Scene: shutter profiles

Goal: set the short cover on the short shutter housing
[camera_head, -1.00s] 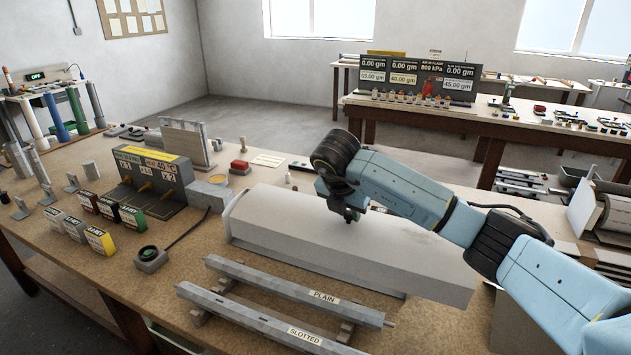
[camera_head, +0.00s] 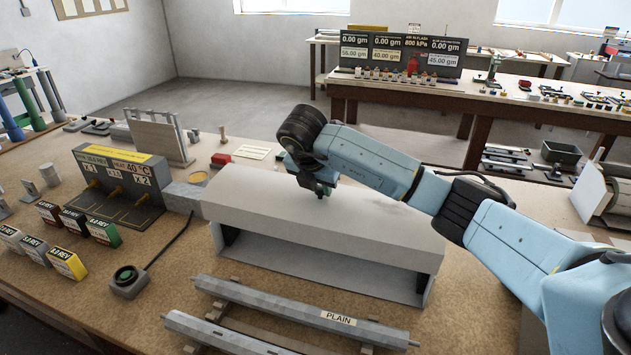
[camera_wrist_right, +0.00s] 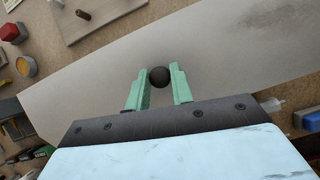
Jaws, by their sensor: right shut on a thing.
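The short cover (camera_head: 330,217) is a long pale grey lid, lying lengthwise over the short shutter housing (camera_head: 345,268). The housing is a grey box with its front side open to view below the cover. The cover's right end reaches slightly past the housing's right end. I cannot tell whether the cover touches the housing or hangs just above it. My right gripper (camera_head: 320,188) is above the cover's top. In the right wrist view, its green fingers (camera_wrist_right: 157,88) are shut on the cover's dark round knob (camera_wrist_right: 159,77). My left gripper is not in view.
Slim profiles, one labelled PLAIN (camera_head: 300,312), lie on supports in front. A control box (camera_head: 118,188), small coloured boxes (camera_head: 66,265) and a button unit (camera_head: 128,280) stand at the left. A red block (camera_head: 221,160) is behind the cover's left end.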

